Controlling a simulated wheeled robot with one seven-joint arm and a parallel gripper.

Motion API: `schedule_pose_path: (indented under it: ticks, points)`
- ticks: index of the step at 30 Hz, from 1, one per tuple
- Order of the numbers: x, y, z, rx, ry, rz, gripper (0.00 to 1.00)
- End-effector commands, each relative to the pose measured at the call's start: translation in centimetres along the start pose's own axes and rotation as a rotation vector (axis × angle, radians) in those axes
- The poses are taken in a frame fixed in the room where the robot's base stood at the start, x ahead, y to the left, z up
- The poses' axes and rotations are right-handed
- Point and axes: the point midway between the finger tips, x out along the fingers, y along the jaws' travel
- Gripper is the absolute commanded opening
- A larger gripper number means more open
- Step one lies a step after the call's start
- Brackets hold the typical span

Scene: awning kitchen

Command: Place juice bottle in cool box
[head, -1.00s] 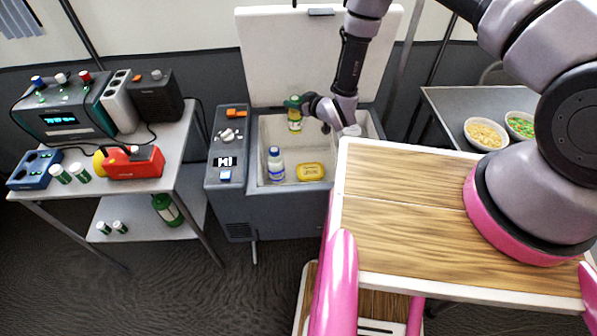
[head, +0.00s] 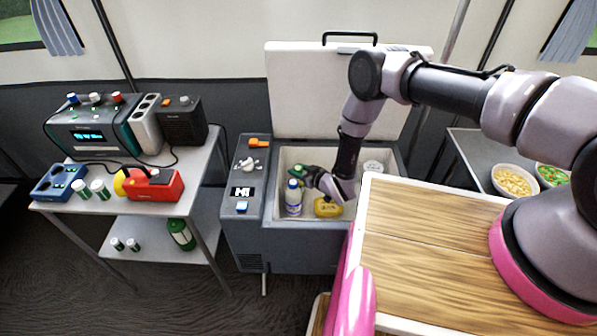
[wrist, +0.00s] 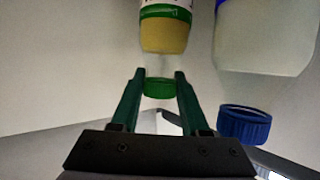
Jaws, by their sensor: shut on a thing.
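The juice bottle (wrist: 165,37) has orange juice, a green-banded label and a green cap. My gripper (wrist: 158,85) has its dark green fingers shut around the cap end in the wrist view. In the head view my gripper (head: 303,174) is low inside the open cool box (head: 300,259), at its left-middle part. The bottle's body is mostly hidden there, and I cannot tell whether it touches the floor. The cool box is grey with a white interior, and its lid (head: 335,95) stands up.
A white bottle with a blue cap (wrist: 243,124) stands close beside the juice bottle; it also shows in the head view (head: 293,202). A yellow tub (head: 327,208) lies right of it. Bowls (head: 513,182) stand at right.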

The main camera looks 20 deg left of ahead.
Motion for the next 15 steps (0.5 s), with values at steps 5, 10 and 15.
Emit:
schedule_pose_path:
  ticks: [5,10,15]
  points:
    - [0.17,0.02,0.20,0.000,0.002,0.000,0.00]
    - [0.19,0.04,0.32,0.000,0.001,0.000,0.00]
    - [0.24,0.04,0.50,0.001,0.000,0.000,0.75]
